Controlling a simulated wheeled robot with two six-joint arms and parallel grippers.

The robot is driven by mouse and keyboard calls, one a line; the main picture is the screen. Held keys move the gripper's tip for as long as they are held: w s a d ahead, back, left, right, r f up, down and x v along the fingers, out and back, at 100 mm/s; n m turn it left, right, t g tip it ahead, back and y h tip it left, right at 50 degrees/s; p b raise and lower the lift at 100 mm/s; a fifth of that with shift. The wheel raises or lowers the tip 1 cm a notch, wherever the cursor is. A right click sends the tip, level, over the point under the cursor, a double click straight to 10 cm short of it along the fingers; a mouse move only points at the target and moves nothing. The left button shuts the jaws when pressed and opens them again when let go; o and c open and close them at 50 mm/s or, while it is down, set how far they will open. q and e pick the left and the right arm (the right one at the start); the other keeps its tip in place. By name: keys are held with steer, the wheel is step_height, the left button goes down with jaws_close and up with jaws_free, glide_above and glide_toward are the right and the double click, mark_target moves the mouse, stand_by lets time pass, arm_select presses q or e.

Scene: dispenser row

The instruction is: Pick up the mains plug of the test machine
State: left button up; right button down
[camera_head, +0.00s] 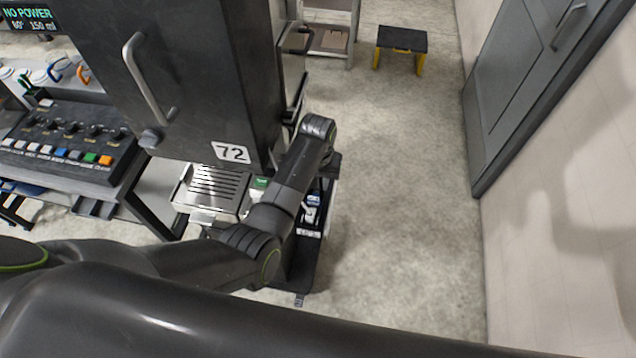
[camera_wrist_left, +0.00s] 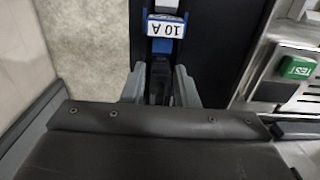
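The test machine (camera_head: 190,70) is a tall dark cabinet marked 72, and its screen (camera_head: 28,16) reads NO POWER. In the left wrist view my left gripper (camera_wrist_left: 160,72) has its two fingers apart. A blue part with a white 10 A label (camera_wrist_left: 166,27) lies just beyond the fingertips. A dark, narrow shape shows between the fingers; I cannot tell whether it is the mains plug or whether the fingers touch it. In the head view my left arm hides most of this spot, leaving a blue and white part (camera_head: 311,212) showing. My right gripper is out of view.
A green TEST button (camera_wrist_left: 297,67) sits on the machine beside my left gripper; a drip tray (camera_head: 212,187) is nearby. A control panel (camera_head: 62,140) stands at left. Open floor (camera_head: 405,190) lies to the right, before a wall with a grey door (camera_head: 535,85). A small stool (camera_head: 402,40) stands behind.

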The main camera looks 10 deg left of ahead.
arm_select(q)
steer(key=shift+c, duration=1.1)
steer(key=shift+w, duration=0.1)
jaws_close()
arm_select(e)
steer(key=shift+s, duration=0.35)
